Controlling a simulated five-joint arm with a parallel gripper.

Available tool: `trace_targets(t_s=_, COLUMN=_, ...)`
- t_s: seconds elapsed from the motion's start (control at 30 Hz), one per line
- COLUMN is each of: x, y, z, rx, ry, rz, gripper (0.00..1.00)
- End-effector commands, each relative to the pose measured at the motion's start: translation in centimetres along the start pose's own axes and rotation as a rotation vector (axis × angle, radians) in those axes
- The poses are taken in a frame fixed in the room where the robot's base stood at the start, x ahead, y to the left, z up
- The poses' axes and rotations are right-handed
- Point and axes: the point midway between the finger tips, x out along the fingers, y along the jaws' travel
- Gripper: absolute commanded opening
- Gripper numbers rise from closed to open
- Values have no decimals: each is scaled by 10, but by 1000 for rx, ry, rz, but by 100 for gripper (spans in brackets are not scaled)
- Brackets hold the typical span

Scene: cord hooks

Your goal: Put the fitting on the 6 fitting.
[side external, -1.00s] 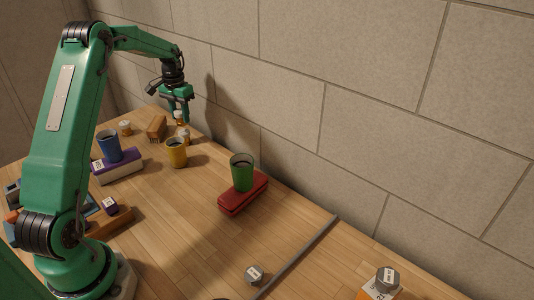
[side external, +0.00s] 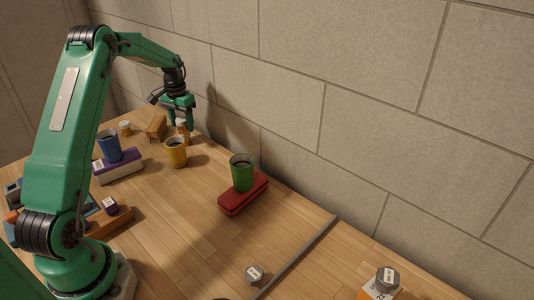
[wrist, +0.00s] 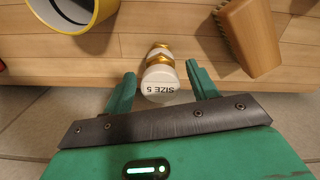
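A white-and-brass fitting marked SIZE 5 (wrist: 160,82) stands label end up between my open fingers. In the side view the upper fitting (side external: 182,124) appears to rest on a similar white-and-brass piece (side external: 184,138) at the back edge of the table. In the wrist view, brass and white bands show beyond the SIZE 5 end. The lower piece's label is hidden, so I cannot read its number. My gripper (side external: 180,127) points down around the upper fitting, with gaps on both sides of it in the wrist view (wrist: 162,88).
A yellow cup (side external: 175,152) and a wooden brush (side external: 157,127) stand close by. A blue cup (side external: 109,146) sits on a purple block, a green cup (side external: 242,174) on a red case. Grey labelled knobs (side external: 255,275) lie nearer. The wall is close behind.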

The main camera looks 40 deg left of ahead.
Motion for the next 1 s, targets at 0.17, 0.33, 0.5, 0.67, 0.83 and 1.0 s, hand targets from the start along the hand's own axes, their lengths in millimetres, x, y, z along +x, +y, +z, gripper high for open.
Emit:
trace_targets(t_s=0.17, x=-1, y=0, z=0, rx=0, ry=1, rz=0, gripper=58)
trace_targets(t_s=0.33, x=-8, y=0, z=-1, rx=0, ry=3, rz=-1, gripper=58)
trace_targets(t_s=0.5, x=-25, y=0, z=-1, rx=0, ry=4, rz=-1, gripper=58)
trace_targets(t_s=0.67, x=-50, y=0, z=-1, rx=0, ry=5, rz=-2, gripper=58)
trace_targets(t_s=0.83, x=-78, y=0, z=-1, rx=0, ry=5, rz=-2, gripper=58)
trace_targets(t_s=1.0, x=-103, y=0, z=0, rx=0, ry=4, rz=-1, gripper=58)
